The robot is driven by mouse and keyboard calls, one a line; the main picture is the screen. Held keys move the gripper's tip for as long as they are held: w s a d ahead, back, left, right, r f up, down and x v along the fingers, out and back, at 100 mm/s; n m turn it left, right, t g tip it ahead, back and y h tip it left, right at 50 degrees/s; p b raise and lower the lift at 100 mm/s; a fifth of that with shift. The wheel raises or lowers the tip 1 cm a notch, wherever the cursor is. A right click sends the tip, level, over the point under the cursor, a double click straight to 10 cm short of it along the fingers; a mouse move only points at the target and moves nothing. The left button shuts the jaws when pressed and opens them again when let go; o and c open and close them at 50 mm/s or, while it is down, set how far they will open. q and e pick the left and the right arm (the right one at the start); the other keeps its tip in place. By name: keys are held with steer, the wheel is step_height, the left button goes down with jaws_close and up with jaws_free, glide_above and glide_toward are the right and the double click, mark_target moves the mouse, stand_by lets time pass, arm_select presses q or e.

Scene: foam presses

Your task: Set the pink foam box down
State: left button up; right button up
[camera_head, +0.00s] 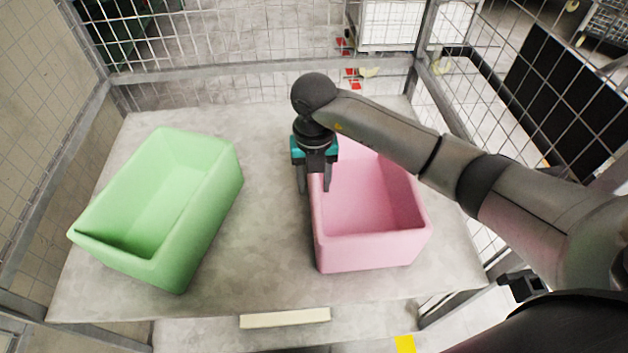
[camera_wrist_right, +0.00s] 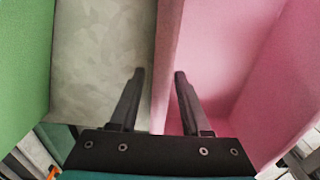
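The pink foam box (camera_head: 372,248) is open-topped and appears to rest level on the grey table, right of centre. My right gripper (camera_head: 314,186) points down at its left wall, with one finger outside the box and one inside. In the right wrist view, the fingers (camera_wrist_right: 159,74) straddle the pink wall (camera_wrist_right: 166,50). Grey table shows between the outer finger and the wall, so the gripper is open and not clamped on it. The right finger hangs over the box's inside. My left gripper is in no view.
A green foam box (camera_head: 205,225) stands tilted in outline on the left of the table (camera_head: 265,265). Bare table lies between the two boxes. Wire mesh fencing (camera_head: 230,55) encloses the back and sides. A pale bar (camera_head: 285,318) is at the front edge.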

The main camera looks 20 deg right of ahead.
steer(key=shift+r, duration=0.25)
step_height(320, 180, up, 12)
steer(key=shift+f+p, duration=0.1)
steer(key=shift+p, duration=0.65)
